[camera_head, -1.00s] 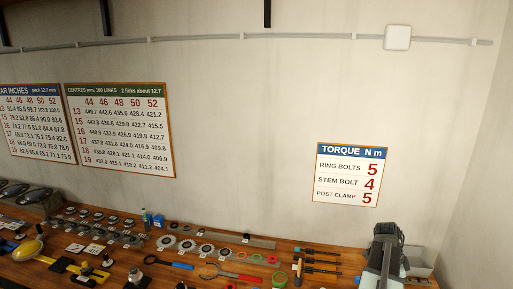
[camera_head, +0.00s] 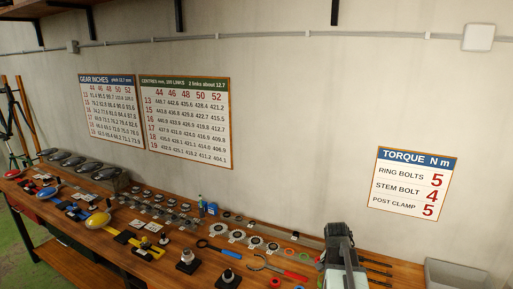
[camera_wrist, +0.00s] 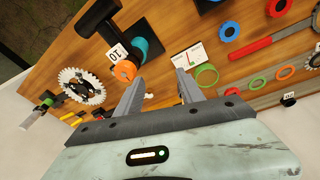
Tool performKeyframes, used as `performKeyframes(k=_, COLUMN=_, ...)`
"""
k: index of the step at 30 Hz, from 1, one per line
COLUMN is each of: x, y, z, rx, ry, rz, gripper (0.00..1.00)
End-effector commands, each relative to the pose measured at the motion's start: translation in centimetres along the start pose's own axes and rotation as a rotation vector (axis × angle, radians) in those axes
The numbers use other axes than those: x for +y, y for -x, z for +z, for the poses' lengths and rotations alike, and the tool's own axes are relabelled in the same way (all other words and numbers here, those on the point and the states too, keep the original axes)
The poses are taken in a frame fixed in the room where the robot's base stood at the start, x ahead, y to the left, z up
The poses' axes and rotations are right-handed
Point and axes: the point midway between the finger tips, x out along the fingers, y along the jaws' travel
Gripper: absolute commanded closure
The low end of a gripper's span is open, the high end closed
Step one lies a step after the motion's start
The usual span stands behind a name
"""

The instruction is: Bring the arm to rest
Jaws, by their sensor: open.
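My gripper (camera_wrist: 160,86) is open in the wrist view, its two grey fingers apart with nothing between them. It hangs over the wooden bench, which lies tilted in that view. In the head view my arm (camera_head: 342,262) rises at the lower right, in front of the bench's right part, and hides some tools behind it. The fingertips cannot be made out in the head view.
The wooden bench (camera_head: 60,222) carries rows of parts and tools along the wall. In the wrist view a chainring (camera_wrist: 82,86), an orange ring (camera_wrist: 125,70) and a green ring (camera_wrist: 206,76) lie near the fingers. A grey bin (camera_head: 455,276) stands at the right.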

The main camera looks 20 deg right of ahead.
Motion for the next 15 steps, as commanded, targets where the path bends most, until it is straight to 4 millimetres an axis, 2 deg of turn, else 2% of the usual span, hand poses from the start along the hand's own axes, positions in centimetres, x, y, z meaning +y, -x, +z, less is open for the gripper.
performKeyframes(k=1, x=-3.1, y=0.7, z=2.9, rx=-0.006, ry=0.130, rz=-0.026, gripper=0.55)
performKeyframes(k=3, x=-6.8, y=1.6, z=6.6, rx=-0.015, ry=0.306, rz=-0.061, gripper=0.55)
performKeyframes(k=6, x=-11.0, y=2.8, z=11.7, rx=-0.024, ry=0.529, rz=-0.105, gripper=0.55)
performKeyframes(k=9, x=-13.9, y=3.7, z=16.2, rx=-0.030, ry=0.719, rz=-0.143, gripper=0.55)
performKeyframes(k=15, x=-17.9, y=5.5, z=24.6, rx=-0.037, ry=1.045, rz=-0.209, gripper=0.55)
